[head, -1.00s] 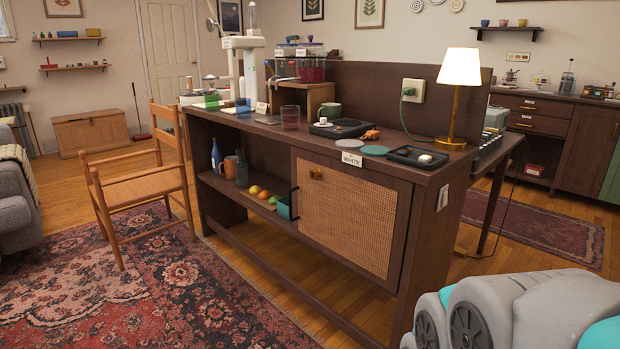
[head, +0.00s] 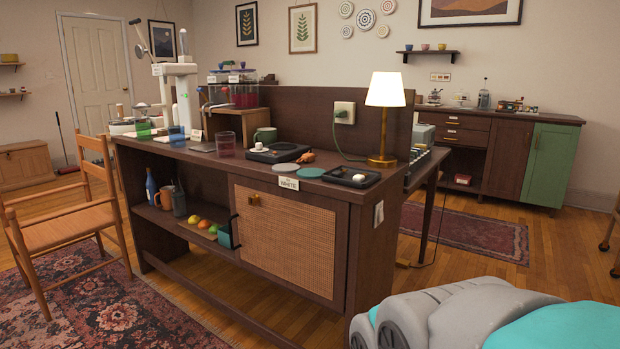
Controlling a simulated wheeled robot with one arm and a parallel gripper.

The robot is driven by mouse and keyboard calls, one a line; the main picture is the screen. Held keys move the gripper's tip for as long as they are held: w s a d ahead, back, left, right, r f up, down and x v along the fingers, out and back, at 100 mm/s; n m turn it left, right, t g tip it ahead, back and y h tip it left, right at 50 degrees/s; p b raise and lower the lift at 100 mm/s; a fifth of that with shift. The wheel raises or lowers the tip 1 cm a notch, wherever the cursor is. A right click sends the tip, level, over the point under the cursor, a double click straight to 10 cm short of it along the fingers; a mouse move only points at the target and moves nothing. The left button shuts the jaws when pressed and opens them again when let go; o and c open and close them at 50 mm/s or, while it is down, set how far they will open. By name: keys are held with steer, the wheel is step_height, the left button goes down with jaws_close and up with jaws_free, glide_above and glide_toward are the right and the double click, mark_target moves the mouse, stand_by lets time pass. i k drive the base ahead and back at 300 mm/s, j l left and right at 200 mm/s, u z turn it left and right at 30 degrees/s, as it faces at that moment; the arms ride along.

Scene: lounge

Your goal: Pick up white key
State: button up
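I cannot make out a clear white key in the head view. A small white object (head: 359,177) lies in a black tray (head: 340,181) at the right front of the dark wooden counter (head: 328,193); it is too small to identify. A white card reading "WHITE" (head: 288,183) is on the counter's front edge, just left of the tray. Another small white piece (head: 259,146) is by the black scale-like device (head: 278,153). My gripper is out of view; only a grey and teal part of my arm shows at the lower right, apart from the counter.
A chair (head: 62,225) stands at the left.

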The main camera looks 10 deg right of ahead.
mark_target(358, 177)
steer(key=i+j+z, duration=0.2)
steer(key=i+j, duration=0.15)
steer(key=i+j+z, duration=0.15)
steer(key=i+j, duration=0.15)
steer(key=j, duration=0.2)
